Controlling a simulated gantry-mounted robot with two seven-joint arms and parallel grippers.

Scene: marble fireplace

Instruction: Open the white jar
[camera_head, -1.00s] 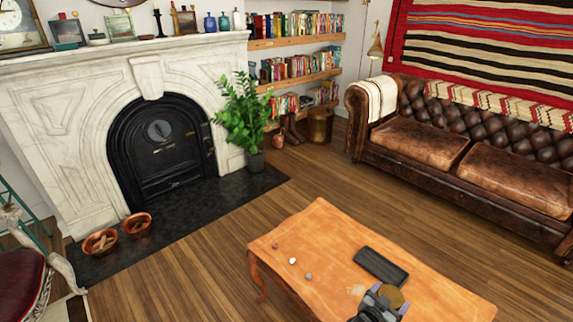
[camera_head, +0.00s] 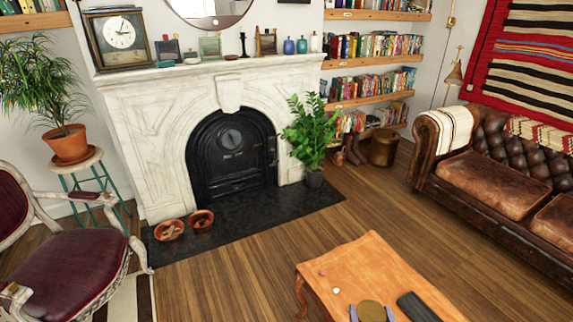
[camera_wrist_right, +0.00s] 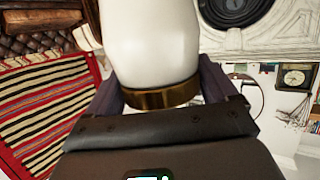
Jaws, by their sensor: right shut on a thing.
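The white jar (camera_wrist_right: 150,45) fills the upper middle of the right wrist view, its smooth white body close to the camera. A gold-brown band (camera_wrist_right: 152,97), which looks like its lid, is at the end near my palm. My right gripper (camera_wrist_right: 160,88) is shut on the jar, with one finger on each side of the band. In the head view, my right gripper (camera_head: 372,315) is at the bottom edge, with the round olive-gold disc (camera_head: 371,309) between its dark fingers; the white body is hidden there. My left gripper is not in view.
The orange wooden table (camera_head: 350,262) carries a dark flat object (camera_head: 418,307) right of my gripper and small stones (camera_head: 335,291) to its left. A marble fireplace (camera_head: 150,115), leather sofa (camera_head: 480,180) and burgundy armchair (camera_head: 70,265) stand around.

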